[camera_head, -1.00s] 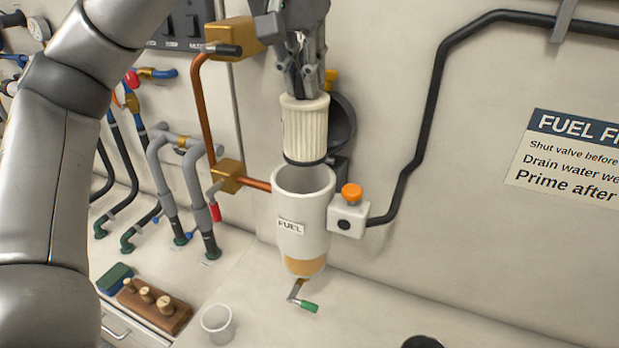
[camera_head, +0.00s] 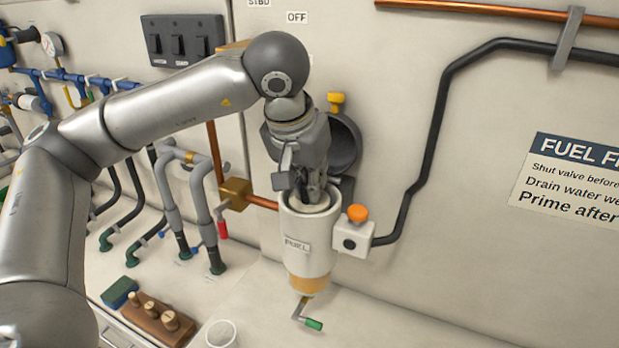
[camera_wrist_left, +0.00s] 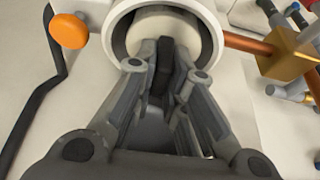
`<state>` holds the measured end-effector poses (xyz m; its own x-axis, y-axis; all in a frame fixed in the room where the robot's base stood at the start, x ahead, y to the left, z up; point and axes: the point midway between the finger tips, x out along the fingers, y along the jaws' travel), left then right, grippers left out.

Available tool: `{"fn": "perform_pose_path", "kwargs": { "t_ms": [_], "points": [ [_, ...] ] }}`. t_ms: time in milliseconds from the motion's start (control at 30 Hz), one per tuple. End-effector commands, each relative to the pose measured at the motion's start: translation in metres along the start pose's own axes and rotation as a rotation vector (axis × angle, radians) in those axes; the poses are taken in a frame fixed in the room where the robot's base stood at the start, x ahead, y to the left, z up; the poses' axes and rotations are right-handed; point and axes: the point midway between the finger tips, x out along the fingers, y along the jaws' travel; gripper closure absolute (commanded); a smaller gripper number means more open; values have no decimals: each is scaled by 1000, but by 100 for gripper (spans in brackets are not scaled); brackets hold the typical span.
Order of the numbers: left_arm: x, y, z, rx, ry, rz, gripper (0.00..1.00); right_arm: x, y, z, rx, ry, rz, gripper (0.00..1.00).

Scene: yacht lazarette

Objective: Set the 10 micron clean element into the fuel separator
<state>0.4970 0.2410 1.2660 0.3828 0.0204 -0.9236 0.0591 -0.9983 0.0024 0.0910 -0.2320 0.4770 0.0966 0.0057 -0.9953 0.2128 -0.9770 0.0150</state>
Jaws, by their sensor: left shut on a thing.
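The fuel separator (camera_head: 308,255) is a white upright cylinder labelled FUEL with an amber bowl below, and its top is open. The white filter element (camera_wrist_left: 180,28) sits down inside the separator's rim (camera_wrist_left: 117,18), with only its top showing in the left wrist view. In the head view it is nearly all hidden by the separator wall and my gripper. My left gripper (camera_head: 311,198) points down into the separator's mouth. Its fingers, also in the left wrist view (camera_wrist_left: 165,62), are shut on the element's top. My right gripper is not in view.
An orange knob (camera_head: 357,213) on a white block is at the separator's right. A copper pipe (camera_head: 262,202) with a brass fitting joins its left. A drain with a green handle (camera_head: 313,324) hangs below. A wooden block with pegs (camera_head: 158,320) and a white cup (camera_head: 221,335) stand on the bench.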

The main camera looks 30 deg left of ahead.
Motion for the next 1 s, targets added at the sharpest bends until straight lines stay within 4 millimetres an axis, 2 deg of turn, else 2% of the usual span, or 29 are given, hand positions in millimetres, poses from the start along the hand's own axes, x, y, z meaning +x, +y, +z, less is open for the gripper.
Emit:
{"fn": "perform_pose_path", "kwargs": {
  "t_ms": [267,300,433,800,867,1000],
  "points": [
    [4,0,2,0,0,0,100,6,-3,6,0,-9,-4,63],
    [3,0,1,0,0,0,84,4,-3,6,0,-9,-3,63],
    [3,0,1,0,0,0,67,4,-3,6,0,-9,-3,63],
    [0,0,0,1,0,0,66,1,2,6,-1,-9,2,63],
    [-4,0,-2,0,0,0,66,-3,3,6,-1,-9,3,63],
    [-24,1,-1,1,4,2,66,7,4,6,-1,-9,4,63]
  ]
}}
